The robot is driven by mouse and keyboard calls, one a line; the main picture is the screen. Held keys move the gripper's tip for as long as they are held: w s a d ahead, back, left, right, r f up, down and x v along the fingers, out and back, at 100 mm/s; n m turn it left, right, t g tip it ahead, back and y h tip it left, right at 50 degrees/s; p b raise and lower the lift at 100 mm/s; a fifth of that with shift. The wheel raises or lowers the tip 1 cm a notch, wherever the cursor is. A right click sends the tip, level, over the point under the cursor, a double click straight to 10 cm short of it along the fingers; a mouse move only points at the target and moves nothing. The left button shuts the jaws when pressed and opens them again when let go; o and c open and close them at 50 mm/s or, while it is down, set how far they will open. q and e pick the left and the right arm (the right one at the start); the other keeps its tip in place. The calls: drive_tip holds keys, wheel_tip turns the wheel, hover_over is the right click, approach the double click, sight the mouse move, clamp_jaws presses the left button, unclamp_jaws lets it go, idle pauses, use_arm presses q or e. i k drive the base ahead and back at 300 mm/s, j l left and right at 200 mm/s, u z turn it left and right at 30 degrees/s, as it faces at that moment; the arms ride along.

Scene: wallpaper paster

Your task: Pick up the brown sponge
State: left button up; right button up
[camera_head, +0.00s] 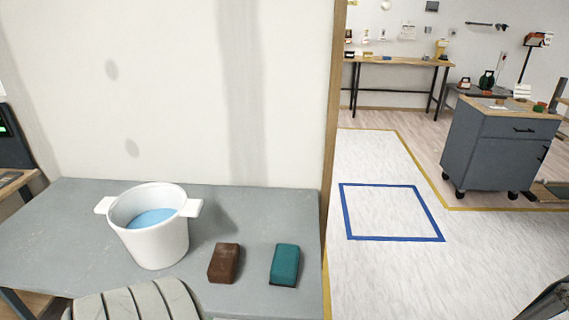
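The brown sponge (224,263) lies on the grey table (60,235), near its front right part. It is a dark brown block. A teal sponge (285,265) lies just to its right, with a small gap between them. I see neither gripper clearly in the head view. A dark part cuts into the bottom right corner, and I cannot tell whether it belongs to my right arm.
A white two-handled pot (160,245) with blue liquid stands left of the brown sponge. A pale ribbed object (140,302) is at the bottom edge, cut off. A wall rises behind the table. Open floor (390,280) lies right, with a grey cabinet (495,150) beyond.

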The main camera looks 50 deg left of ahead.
sight(223, 266)
drive_tip(key=u, duration=2.15)
